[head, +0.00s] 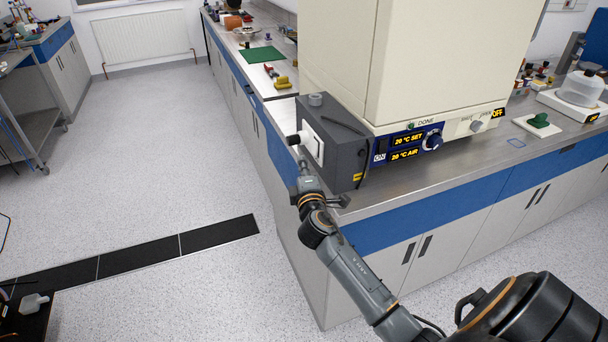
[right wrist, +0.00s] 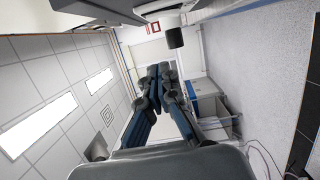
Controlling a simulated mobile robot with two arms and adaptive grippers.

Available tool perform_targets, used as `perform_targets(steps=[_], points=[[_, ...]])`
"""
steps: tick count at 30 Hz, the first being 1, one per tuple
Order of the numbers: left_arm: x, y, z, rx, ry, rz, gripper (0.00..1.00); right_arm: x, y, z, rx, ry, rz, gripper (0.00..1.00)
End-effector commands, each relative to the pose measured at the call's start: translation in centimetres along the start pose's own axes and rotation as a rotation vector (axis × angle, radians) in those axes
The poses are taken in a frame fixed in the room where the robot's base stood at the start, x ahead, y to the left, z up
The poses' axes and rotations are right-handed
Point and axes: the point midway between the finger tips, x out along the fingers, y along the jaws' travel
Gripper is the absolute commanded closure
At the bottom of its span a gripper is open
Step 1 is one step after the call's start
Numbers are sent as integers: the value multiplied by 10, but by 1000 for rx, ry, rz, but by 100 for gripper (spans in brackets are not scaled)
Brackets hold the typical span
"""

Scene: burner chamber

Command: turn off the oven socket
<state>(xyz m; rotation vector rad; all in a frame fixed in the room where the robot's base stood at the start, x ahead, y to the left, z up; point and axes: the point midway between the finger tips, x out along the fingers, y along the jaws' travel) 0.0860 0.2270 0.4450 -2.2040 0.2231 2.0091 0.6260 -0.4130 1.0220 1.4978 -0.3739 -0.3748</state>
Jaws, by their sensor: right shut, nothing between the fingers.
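The oven socket is a white plate (head: 311,143) on the left face of a grey box (head: 350,158) beside the cream oven (head: 425,60). A black plug (head: 295,139) sticks out to the left from the plate. A black cylinder, apparently this plug, shows in the right wrist view (right wrist: 175,38). My right gripper (head: 303,162) is shut and empty, just below the plug and in front of the plate's lower part. Its closed fingers also show in the right wrist view (right wrist: 160,70), apart from the cylinder. Any switch on the plate is hidden or too small to tell. My left gripper is not in view.
The oven's front panel (head: 408,141) reads 20 °C SET and 20 °C AIR, with a lit ON mark and a DONE lamp. The steel bench (head: 450,165) runs right and back. Open floor (head: 190,150) lies to the left of the box.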

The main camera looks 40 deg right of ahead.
Motion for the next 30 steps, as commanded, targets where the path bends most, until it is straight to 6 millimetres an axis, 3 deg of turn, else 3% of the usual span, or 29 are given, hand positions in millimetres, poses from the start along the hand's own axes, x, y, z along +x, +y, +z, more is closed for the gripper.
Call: perform_targets(steps=[3, 9, 27, 30], points=[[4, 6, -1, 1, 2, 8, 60, -20, -1, -1, 0, 2, 0, 100], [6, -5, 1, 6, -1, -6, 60, -34, 1, 0, 1, 1, 0, 100], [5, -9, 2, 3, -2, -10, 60, -36, 1, 0, 1, 1, -2, 100], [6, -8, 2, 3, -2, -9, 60, -36, -14, -3, 12, 9, -31, 100]])
